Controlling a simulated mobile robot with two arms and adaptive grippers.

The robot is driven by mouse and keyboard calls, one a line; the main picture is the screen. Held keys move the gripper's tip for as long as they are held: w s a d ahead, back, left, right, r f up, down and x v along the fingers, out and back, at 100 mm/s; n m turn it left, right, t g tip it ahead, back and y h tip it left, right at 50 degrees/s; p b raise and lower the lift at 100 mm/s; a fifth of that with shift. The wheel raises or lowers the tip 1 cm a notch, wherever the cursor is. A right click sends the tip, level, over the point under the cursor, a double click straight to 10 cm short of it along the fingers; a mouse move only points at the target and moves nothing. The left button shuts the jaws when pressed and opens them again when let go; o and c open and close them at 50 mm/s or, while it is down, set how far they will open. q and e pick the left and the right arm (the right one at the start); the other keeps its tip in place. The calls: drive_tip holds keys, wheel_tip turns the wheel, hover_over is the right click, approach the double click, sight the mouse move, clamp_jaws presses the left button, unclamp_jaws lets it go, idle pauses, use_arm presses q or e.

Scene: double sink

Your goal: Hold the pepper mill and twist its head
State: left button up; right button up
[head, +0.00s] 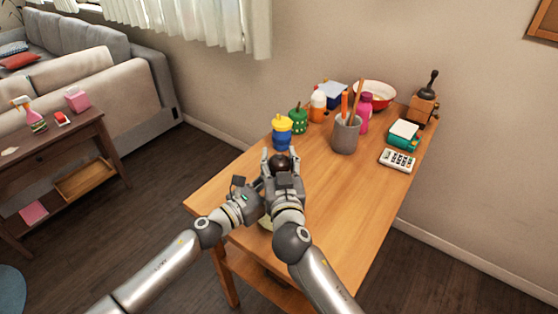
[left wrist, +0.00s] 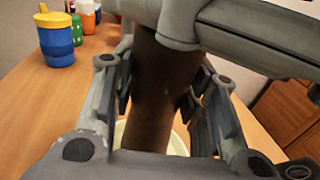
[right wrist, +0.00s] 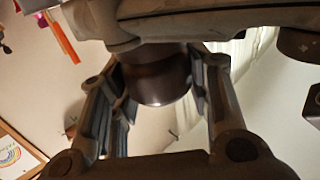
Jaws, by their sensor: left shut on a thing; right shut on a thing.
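The dark brown pepper mill stands near the table's left side; its rounded head (head: 278,168) shows in the head view between my right gripper's fingers. In the left wrist view its body (left wrist: 155,100) runs upright between the fingers of my left gripper (left wrist: 160,90), which is shut on it. My right gripper (head: 281,157) is shut around the head, above the left one; the right wrist view shows the dark head (right wrist: 162,82) between its fingers. My arms hide most of the mill in the head view, including the left fingertips.
A blue cup with yellow lid (head: 282,131) stands just behind the mill, beside a green container (head: 298,119). A grey utensil holder (head: 345,136), pink bottle (head: 365,115) and calculator (head: 398,160) are farther right. The table's right front (head: 345,205) is clear.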

drive_tip(key=shift+r, duration=0.1)
drive_tip(key=o, duration=1)
drive_tip(key=shift+s, duration=0.1)
drive_tip(key=s, duration=0.4)
drive_tip(key=s+d, duration=0.1)
drive_tip(key=s, duration=0.6)
drive_tip(key=shift+s+d, duration=0.15)
drive_tip(key=shift+s, duration=0.25)
